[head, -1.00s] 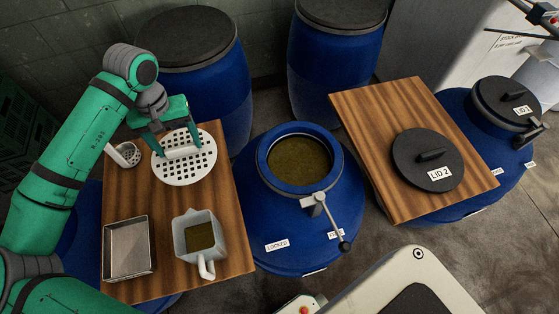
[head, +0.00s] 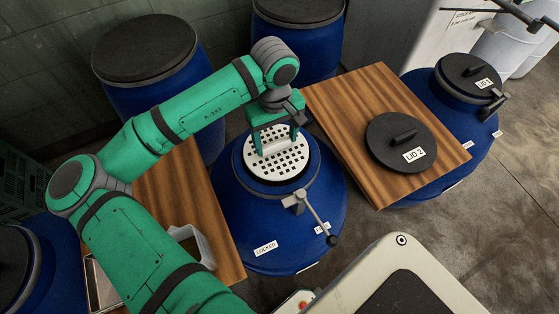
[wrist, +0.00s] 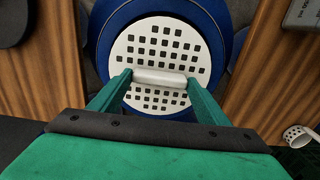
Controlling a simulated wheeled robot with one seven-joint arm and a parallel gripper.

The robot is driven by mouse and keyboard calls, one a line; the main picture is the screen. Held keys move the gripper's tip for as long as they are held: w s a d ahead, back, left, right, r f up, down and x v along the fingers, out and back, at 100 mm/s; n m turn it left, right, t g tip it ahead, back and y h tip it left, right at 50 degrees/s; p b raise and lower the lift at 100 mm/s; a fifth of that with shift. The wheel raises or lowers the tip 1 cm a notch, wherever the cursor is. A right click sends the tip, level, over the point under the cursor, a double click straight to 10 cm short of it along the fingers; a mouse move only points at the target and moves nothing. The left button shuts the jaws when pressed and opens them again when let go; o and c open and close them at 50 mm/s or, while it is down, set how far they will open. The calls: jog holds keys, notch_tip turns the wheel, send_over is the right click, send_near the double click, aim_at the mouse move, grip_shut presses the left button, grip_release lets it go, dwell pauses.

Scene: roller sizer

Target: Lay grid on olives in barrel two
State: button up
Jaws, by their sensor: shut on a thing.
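The white round grid (head: 268,168) with square holes is over the mouth of the open blue barrel (head: 240,218) in the middle of the head view. My gripper (head: 274,147) is shut on the grid's white handle, which shows between the fingers in the wrist view (wrist: 160,78). The grid (wrist: 150,38) looks roughly level and covers most of the opening inside the blue rim. I cannot tell whether it touches the olives or hangs just above them. The olives are hidden under the grid.
Lid 2 (head: 400,143) lies on the right wooden board (head: 345,105). The barrel's lever (head: 316,214) sticks out at its front. A closed barrel with lid 1 (head: 470,76) stands at the right. My arm covers much of the left board (head: 180,180) and the jug (head: 192,240).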

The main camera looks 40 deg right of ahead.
aim_at(275, 151)
jog(key=f, duration=0.4)
jog(key=shift+s+d+f, duration=0.15)
jog(key=shift+s+f, duration=0.05)
jog(key=shift+w+a+f, duration=0.1)
jog(key=shift+a+f, duration=0.1)
jog(key=shift+f, duration=0.25)
jog(key=shift+w+a+f, duration=0.1)
jog(key=shift+a+f, duration=0.1)
jog(key=shift+f, duration=0.25)
jog(key=shift+s+d+f, duration=0.1)
jog(key=shift+f, duration=0.65)
jog(key=shift+s+d+f, duration=0.1)
jog(key=shift+f, duration=0.65)
jog(key=shift+f, duration=0.1)
jog(key=o, duration=1.7)
jog(key=shift+w, duration=0.2)
